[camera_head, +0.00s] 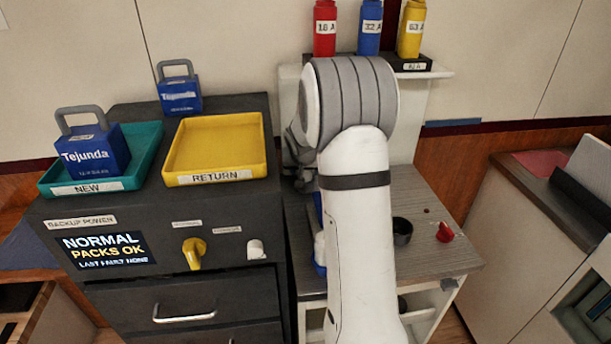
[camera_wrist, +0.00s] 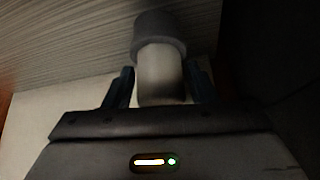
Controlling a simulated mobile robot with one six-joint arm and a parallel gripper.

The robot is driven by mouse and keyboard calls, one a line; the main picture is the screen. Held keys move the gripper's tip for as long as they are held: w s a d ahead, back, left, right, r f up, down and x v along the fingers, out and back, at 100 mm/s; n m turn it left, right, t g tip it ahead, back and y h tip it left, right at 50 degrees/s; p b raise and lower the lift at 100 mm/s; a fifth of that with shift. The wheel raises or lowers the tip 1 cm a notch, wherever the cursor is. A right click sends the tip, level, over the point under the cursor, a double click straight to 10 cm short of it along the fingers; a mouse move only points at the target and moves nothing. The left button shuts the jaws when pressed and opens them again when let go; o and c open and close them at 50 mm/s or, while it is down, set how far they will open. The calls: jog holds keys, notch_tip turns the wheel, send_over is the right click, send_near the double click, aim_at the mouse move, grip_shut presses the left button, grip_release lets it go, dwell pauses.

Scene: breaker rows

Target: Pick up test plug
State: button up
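In the wrist view, a plug-like piece (camera_wrist: 161,74) with a pale cylindrical body and a wider dark grey collar stands between the two fingers of my gripper (camera_wrist: 162,88). I take it to be the test plug, but no label shows. The fingers lie on either side of it, with a narrow gap visible at each side, so my gripper looks open around it. In the head view my arm covers the gripper and this piece. The wood-grained worktop (camera_head: 440,203) lies beneath my arm.
A black cup (camera_head: 402,231) and a red knob-like piece (camera_head: 445,232) are on the worktop to the right of my arm. A dark cabinet (camera_head: 235,215) with a teal NEW tray (camera_head: 150,165) and yellow RETURN tray (camera_head: 215,177) stands left. Coloured bottles (camera_head: 369,28) stand on a shelf behind.

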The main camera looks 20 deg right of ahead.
jog(key=c, duration=0.7)
jog(key=shift+o, duration=0.2)
jog(key=shift+r, duration=0.1)
jog(key=shift+r, duration=0.6)
notch_tip(320, 180, up, 2)
jog(key=shift+r, duration=0.25)
jog(key=s+d+b, duration=0.1)
jog(key=s+d, duration=0.3)
jog(key=d, duration=0.4)
jog(key=s+d+b, duration=0.1)
jog(key=s+d, duration=0.3)
jog(key=d, duration=0.4)
jog(key=shift+s+r+p, duration=0.1)
jog(key=shift+r+p, duration=1.3)
jog(key=shift+r, duration=0.7)
